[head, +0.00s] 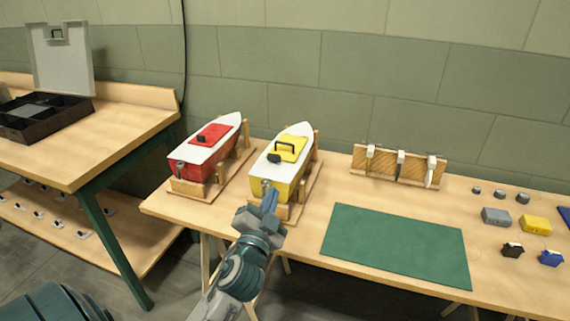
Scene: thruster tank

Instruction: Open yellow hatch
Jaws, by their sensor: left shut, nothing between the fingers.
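The yellow boat (271,171) sits in a wooden cradle on the table, its white deck facing up. Its yellow hatch (288,149) has a dark handle and lies flat on the deck, looking closed. A small black part sits on the deck at the hatch's near edge. My left gripper (269,199) is shut and empty, just in front of the boat's near end, below deck level. Whether its tips touch the boat I cannot tell. My right gripper is not in view.
A red boat (207,152) in its own cradle stands to the left. A green mat (395,245) lies to the right, with a wooden tool rack (385,170) behind it. Several small blocks lie at the far right. A black open case (40,125) is on the left table.

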